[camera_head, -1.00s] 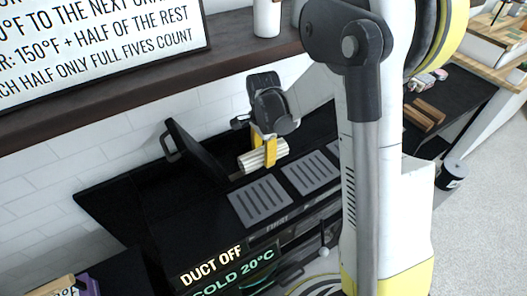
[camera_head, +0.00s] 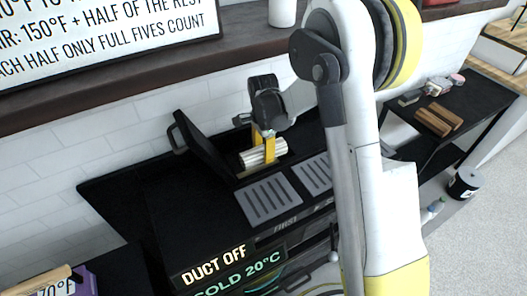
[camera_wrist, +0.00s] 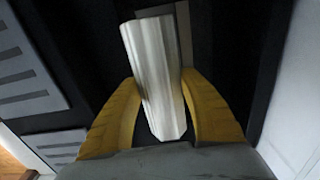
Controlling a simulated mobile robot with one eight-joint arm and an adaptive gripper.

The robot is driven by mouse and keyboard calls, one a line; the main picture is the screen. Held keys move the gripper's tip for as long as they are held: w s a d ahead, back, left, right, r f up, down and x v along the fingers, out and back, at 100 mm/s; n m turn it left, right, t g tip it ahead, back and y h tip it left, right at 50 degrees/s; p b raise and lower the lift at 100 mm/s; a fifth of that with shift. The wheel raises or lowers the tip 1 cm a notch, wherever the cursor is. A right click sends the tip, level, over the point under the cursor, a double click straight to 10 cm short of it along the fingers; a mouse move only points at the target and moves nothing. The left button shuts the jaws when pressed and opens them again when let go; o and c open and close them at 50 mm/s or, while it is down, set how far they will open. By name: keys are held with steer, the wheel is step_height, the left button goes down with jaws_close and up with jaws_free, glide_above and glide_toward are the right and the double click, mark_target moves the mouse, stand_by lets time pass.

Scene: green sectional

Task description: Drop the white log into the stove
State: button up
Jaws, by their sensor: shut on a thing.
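The white log (camera_head: 262,153) is a pale, ridged cylinder. My gripper (camera_head: 264,146) is shut on it above the rear part of the stove top. In the wrist view the log (camera_wrist: 158,75) sits between the two yellow fingers of my gripper (camera_wrist: 162,100), with its ends sticking out past them. The black stove (camera_head: 160,215) has its lid (camera_head: 203,148) raised at the back left, beside the gripper. The opening under the lid is mostly hidden by my gripper and the log. The stove's front display reads "DUCT OFF" and "COLD 20°C".
Two slotted grey plates (camera_head: 269,199) lie on the stove top in front of the log. A dark shelf (camera_head: 150,75) with a lettered sign (camera_head: 100,35) runs above. Brown logs (camera_head: 438,119) lie on a black table (camera_head: 470,105) at the right.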

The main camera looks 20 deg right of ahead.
steer(key=o, duration=1.4)
steer(key=shift+o, duration=0.2)
